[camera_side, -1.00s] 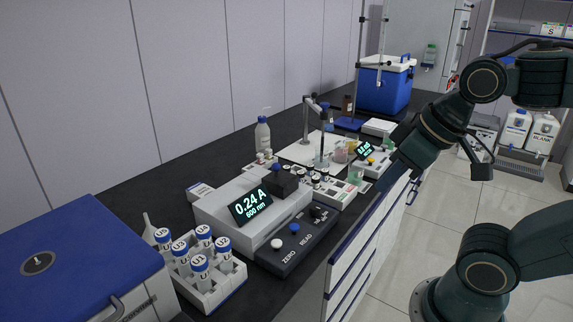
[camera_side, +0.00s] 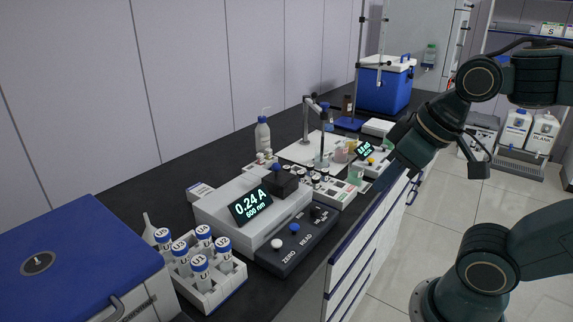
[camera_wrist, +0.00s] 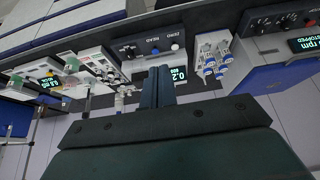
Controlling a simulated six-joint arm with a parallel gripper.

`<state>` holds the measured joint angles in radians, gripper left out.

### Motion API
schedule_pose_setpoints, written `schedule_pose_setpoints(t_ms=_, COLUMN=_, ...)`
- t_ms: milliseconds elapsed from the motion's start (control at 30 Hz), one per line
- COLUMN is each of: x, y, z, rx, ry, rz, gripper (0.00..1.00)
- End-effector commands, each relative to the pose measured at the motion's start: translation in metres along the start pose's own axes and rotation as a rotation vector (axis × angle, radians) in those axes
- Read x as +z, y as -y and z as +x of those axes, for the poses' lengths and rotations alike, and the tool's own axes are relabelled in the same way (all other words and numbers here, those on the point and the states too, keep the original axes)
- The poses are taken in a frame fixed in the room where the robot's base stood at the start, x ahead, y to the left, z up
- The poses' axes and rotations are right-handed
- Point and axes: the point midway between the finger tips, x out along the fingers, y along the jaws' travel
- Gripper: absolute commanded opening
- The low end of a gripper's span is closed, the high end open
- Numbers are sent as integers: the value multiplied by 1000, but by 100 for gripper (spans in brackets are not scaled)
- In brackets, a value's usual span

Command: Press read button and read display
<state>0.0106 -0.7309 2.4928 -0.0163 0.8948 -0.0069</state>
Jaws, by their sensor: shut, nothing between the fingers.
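The photometer (camera_side: 225,212) is a white box on the dark bench. Its black display (camera_side: 250,206) reads "0.24 A" and "600 nm" in the side view. In front is a dark control panel with the blue READ button (camera_side: 294,228), between a white ZERO button (camera_side: 276,243) and a black knob (camera_side: 316,210). In the wrist view, the READ button (camera_wrist: 155,51) shows just beyond my gripper (camera_wrist: 160,70), whose fingers are shut and empty and partly cover the display (camera_wrist: 179,75). In the side view my wrist is up and right of the panel, clearly apart from it.
A rack (camera_side: 213,290) of blue-capped tubes stands left of the panel, beside a blue-lidded box (camera_side: 75,255). Small vials, a stand and a second lit instrument (camera_side: 372,162) are farther along the bench. A blue cooler (camera_side: 385,88) is at the back. Space above the panel is clear.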

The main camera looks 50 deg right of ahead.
Motion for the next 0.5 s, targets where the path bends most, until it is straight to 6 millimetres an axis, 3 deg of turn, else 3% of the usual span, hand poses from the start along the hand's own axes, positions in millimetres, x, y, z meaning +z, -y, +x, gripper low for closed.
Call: schedule_pose_setpoints(t_ms=500, x=-41, y=8, z=32, rx=-94, ry=79, rz=-100, gripper=0)
